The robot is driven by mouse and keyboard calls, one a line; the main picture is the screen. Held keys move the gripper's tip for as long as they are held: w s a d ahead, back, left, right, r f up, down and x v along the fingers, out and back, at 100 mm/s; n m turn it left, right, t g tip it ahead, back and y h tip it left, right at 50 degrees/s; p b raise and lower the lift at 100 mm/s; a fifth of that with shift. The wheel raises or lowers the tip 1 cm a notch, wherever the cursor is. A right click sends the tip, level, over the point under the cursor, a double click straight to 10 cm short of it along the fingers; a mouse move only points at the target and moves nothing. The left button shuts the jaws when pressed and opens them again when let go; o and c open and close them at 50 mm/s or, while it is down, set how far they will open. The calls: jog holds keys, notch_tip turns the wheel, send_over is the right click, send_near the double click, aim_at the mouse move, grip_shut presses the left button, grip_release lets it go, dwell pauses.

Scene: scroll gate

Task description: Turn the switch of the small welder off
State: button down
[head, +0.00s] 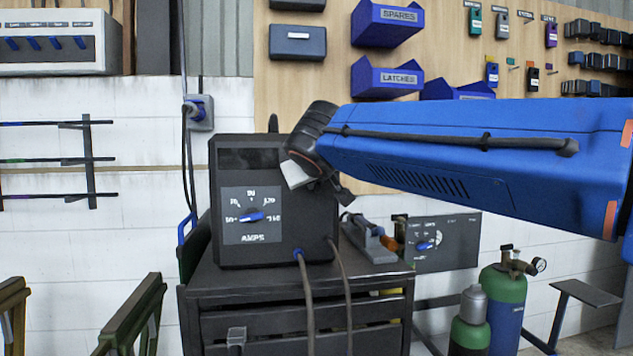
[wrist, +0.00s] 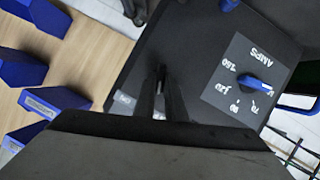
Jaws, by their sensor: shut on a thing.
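The welder (head: 232,178) is a dark box on a cart, with a grey AMPS dial panel and a blue knob (head: 251,217) on its front. The panel also shows in the wrist view (wrist: 225,98), turned over. My gripper (wrist: 161,80) is at the welder's front face, beside the dial panel, its narrow fingers closed together. It is shut on the small switch, which is mostly hidden between the fingers. Pale labels (wrist: 125,99) show beside the fingers. In the head view my blue arm and wrist cover the upper right of the front.
The black cart (head: 290,289) carries the welder; two cables hang from its front. Another dial panel (head: 455,240) stands behind at right. Gas cylinders (head: 502,300) stand at lower right. Blue bins (head: 387,24) hang on the wall board. Green rails (head: 138,318) stand at lower left.

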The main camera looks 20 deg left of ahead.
jog(key=shift+s+a+f+n+t+h, duration=0.1)
jog(key=shift+n+t+h, duration=0.2)
jog(key=shift+n, duration=0.3)
jog(key=shift+a+f+n+t+h, duration=0.1)
jog(key=shift+n+t+h, duration=0.15)
jog(key=shift+n, duration=0.35)
jog(key=shift+d, duration=0.1)
jog(key=c, duration=1.8)
grip_release()
jog(key=v, duration=1.7)
jog(key=shift+s, duration=0.25)
